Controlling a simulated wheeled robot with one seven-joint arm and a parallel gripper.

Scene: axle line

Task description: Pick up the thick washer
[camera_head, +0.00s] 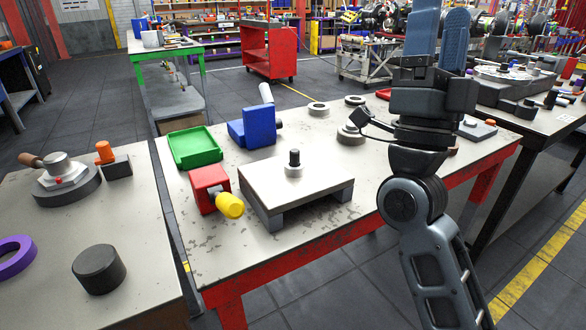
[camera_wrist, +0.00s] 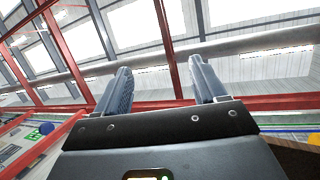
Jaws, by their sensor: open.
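Several grey ring-shaped parts lie toward the back of the red-framed table (camera_head: 215,240). One flat washer-like ring (camera_head: 318,108) lies near the back edge, and a darker ring (camera_head: 355,99) lies right of it. A thicker grey ring (camera_head: 351,138) lies nearer, partly hidden by my wrist. I cannot tell for sure which is the thick washer. My gripper (camera_head: 439,14) points upward, high above the right part of the table and apart from the rings. Its fingers are apart and empty; the wrist view (camera_wrist: 160,72) shows only roof and beams between them.
A green tray (camera_head: 195,147), blue block (camera_head: 252,127), red block with yellow cylinder (camera_head: 230,205) and low grey stand (camera_head: 297,187) occupy the table. A left table holds a purple ring (camera_head: 14,256) and black cylinder (camera_head: 99,269). Another cluttered table (camera_head: 560,118) stands right.

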